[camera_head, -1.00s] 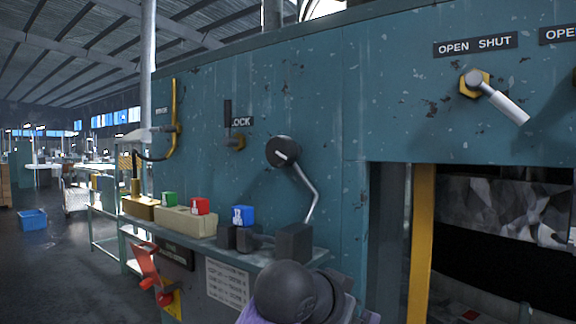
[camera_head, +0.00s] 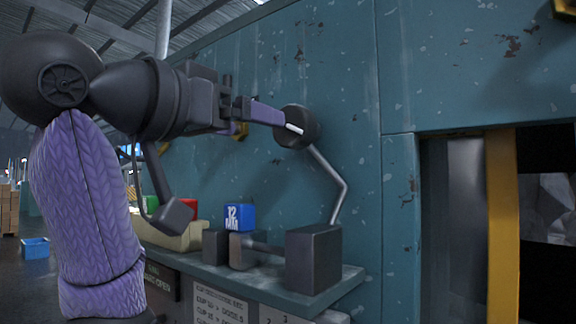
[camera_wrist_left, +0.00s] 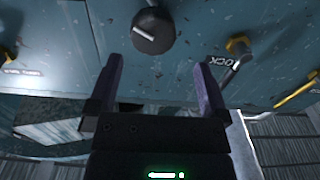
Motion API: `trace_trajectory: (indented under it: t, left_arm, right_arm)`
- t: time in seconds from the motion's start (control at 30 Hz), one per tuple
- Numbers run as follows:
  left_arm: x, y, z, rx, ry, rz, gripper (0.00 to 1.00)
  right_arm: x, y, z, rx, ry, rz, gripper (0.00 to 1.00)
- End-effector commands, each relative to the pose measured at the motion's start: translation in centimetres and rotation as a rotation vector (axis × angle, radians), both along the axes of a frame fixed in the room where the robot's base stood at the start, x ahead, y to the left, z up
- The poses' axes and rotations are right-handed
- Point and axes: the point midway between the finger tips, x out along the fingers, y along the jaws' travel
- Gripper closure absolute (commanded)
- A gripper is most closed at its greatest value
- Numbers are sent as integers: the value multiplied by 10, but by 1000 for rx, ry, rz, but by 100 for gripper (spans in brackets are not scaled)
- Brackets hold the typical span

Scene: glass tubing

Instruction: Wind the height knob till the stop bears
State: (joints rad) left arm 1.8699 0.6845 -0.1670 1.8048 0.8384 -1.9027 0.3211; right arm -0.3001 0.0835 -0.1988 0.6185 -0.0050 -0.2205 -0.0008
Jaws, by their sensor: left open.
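The round black knob (camera_head: 297,126) with a white pointer mark is on the teal machine panel. A bent metal rod (camera_head: 330,172) runs down from it towards a dark block (camera_head: 313,258) on the shelf. The knob also shows in the left wrist view (camera_wrist_left: 153,36), beyond the fingertips and a little left of the gap's middle. My left gripper (camera_head: 262,119) is open and empty, just left of the knob; one purple finger overlaps its edge in the head view. It also shows in the wrist view (camera_wrist_left: 171,65). Which part is the stop, I cannot tell. My right gripper is out of view.
A blue cube marked 12 MM (camera_head: 240,217) sits on dark parts on the shelf (camera_head: 342,282). Red and green cubes are partly hidden behind my arm. A yellow post (camera_head: 502,225) edges a dark opening at right.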

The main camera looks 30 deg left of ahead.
Motion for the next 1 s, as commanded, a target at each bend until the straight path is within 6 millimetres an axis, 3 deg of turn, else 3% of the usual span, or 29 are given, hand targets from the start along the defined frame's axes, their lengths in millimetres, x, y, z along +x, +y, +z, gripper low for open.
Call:
trace_trajectory:
  t: [0.07,0.4,0.53,0.77,0.87,1.0]
  left_arm:
    - [8,0,2,-2,1,-1,0]
    - [83,-6,4,-2,2,0,0]
    - [95,-7,3,0,-1,0,0]
    - [97,-7,1,0,-2,1,0]
    - [97,-7,1,0,-2,1,17]
    - [96,-7,1,0,-2,1,47]
  right_arm:
    - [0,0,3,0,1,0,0]
    - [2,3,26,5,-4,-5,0]
    - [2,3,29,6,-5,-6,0]
    - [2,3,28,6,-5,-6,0]
    - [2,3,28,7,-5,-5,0]
    - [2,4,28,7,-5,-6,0]
